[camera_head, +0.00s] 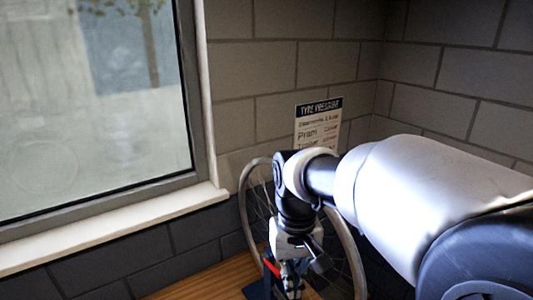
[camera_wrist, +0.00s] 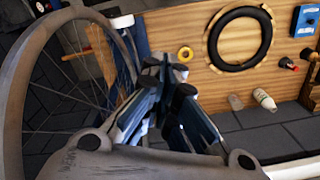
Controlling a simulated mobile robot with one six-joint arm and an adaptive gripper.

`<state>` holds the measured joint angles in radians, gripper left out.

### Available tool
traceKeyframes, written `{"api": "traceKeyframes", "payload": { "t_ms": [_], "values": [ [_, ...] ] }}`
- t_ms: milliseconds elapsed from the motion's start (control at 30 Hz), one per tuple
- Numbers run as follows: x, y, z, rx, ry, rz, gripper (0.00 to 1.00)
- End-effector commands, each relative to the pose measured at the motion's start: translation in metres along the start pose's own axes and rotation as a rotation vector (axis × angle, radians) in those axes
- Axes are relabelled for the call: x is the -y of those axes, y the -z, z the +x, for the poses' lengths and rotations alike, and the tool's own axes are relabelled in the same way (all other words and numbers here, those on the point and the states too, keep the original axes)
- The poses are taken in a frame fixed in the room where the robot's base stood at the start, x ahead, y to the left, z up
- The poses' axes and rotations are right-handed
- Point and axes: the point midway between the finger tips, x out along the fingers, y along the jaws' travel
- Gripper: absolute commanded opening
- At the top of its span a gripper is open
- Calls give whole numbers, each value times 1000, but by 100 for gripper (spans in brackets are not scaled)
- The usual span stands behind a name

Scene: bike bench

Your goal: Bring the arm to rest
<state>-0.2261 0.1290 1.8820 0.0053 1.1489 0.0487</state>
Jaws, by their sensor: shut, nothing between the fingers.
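My gripper (camera_head: 289,280) hangs from my arm, low in the middle of the head view, in front of a bicycle wheel. Its fingers point down toward the wooden bench. In the wrist view my gripper (camera_wrist: 165,70) shows its dark and blue-grey fingers converging at the tips, shut with nothing between them. My arm comes in from the right of the head view and hides part of the wheel and wall.
The wheel (camera_wrist: 14,95) stands close at the left of the wrist view. A blue box (camera_wrist: 307,20) is at the right. A window (camera_head: 95,110) and tyre-pressure sign (camera_head: 318,110) are behind.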

Motion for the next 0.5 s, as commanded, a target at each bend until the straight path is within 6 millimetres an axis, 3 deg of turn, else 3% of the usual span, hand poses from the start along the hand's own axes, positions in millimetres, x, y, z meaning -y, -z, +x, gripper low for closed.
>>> {"api": "traceKeyframes", "payload": {
  "t_ms": [267, 500],
  "values": [
    [-34, -74, 50, -172, -2, 73, 0],
    [-53, -145, 119, -336, -22, 140, 0]
  ]
}}
